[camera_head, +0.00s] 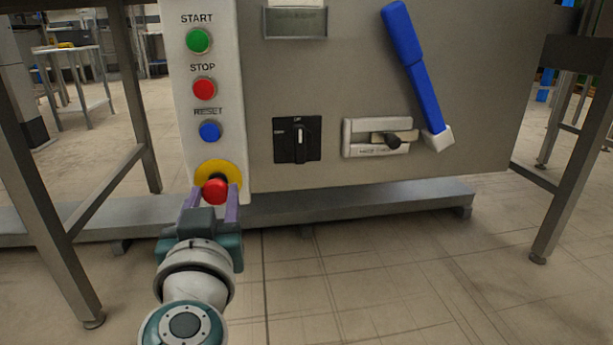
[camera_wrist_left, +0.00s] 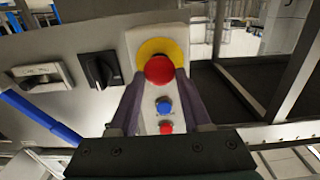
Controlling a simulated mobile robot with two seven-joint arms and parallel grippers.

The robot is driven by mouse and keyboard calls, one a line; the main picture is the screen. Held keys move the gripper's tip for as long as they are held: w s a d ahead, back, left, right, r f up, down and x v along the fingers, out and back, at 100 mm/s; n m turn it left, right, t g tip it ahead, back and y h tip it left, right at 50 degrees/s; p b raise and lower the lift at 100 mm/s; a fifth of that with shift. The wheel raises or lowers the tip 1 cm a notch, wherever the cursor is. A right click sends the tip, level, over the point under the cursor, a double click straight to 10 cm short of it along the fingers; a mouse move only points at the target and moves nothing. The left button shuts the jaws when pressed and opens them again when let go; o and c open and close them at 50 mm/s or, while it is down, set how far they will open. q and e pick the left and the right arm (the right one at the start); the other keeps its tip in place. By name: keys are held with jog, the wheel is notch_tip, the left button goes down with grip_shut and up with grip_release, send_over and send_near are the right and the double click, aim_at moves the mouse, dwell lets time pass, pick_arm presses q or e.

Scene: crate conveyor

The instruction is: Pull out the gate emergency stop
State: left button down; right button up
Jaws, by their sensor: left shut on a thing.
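The gate emergency stop is a red mushroom button (camera_head: 215,190) on a yellow round plate (camera_head: 206,171) at the bottom of the white button strip. My left gripper (camera_head: 213,194) is shut on the red button, with a purple finger on each side of it. In the left wrist view the red button (camera_wrist_left: 159,69) sits between the fingertips, in front of the yellow plate (camera_wrist_left: 170,47). My right gripper is in neither view.
Above are the blue reset (camera_head: 209,131), red stop (camera_head: 204,89) and green start (camera_head: 198,40) buttons. To the right are a black rotary switch (camera_head: 297,139), a slide latch (camera_head: 378,138) and a blue lever (camera_head: 416,70). Metal legs (camera_head: 45,190) flank the panel; the floor in front is clear.

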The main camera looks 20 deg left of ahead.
pick_arm(q)
jog(key=shift+c, duration=1.8)
grip_release()
jog(key=shift+s+d+r+p, duration=0.1)
jog(key=shift+s+d+p, duration=0.1)
jog(key=shift+s+p, duration=0.15)
jog(key=p+v, duration=0.3)
jog(key=v, duration=0.6)
jog(key=shift+p, duration=0.3)
jog(key=shift+d, duration=0.1)
